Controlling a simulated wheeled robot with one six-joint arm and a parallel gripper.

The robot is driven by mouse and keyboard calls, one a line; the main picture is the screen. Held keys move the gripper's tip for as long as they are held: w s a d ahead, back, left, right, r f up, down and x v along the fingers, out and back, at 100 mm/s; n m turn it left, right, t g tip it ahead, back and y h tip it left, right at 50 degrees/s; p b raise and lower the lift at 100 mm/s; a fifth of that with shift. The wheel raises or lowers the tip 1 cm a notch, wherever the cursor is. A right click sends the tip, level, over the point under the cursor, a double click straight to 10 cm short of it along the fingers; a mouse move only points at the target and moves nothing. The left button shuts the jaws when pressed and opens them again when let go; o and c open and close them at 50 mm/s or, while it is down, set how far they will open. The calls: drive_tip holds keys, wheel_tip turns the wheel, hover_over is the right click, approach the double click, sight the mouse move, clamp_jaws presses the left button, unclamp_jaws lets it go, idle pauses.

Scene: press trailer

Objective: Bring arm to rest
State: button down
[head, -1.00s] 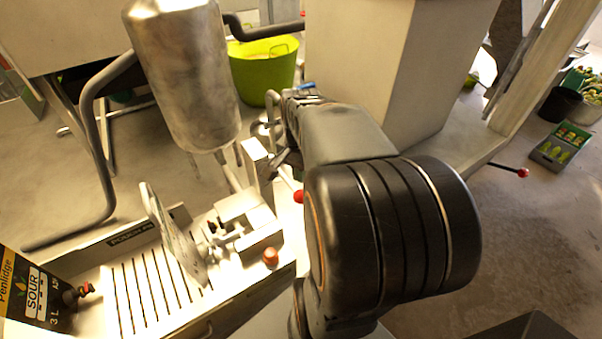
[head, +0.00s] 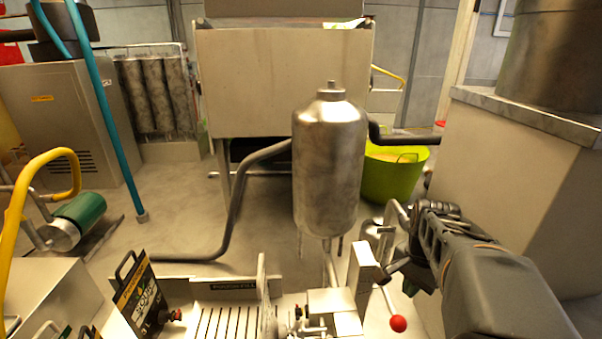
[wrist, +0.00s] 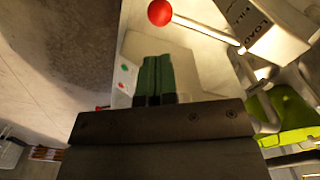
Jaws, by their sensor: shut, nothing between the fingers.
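My arm comes in from the lower right in the head view, with its wrist end beside the red-knobbed lever. My gripper (wrist: 155,78) shows in the wrist view as two green fingers lying together, shut and empty. In that view the lever's red ball (wrist: 160,12) is just above the fingertips and apart from them. The same red ball (head: 398,323) shows in the head view, below my wrist. The fingers cannot be made out in the head view.
A steel tank (head: 330,165) stands left of my arm. A green tub (head: 392,172) is behind it. A pale cabinet (head: 500,170) stands close on the right. The floor at left is partly clear.

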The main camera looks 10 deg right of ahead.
drive_tip(key=a+r+n+t, duration=0.1)
drive_tip(key=a+n+t, duration=0.3)
drive_tip(key=a+n, duration=0.9)
drive_tip(key=shift+s+a+r+t, duration=0.3)
drive_tip(key=shift+s+a+t, duration=0.1)
drive_tip(key=shift+a, duration=0.7)
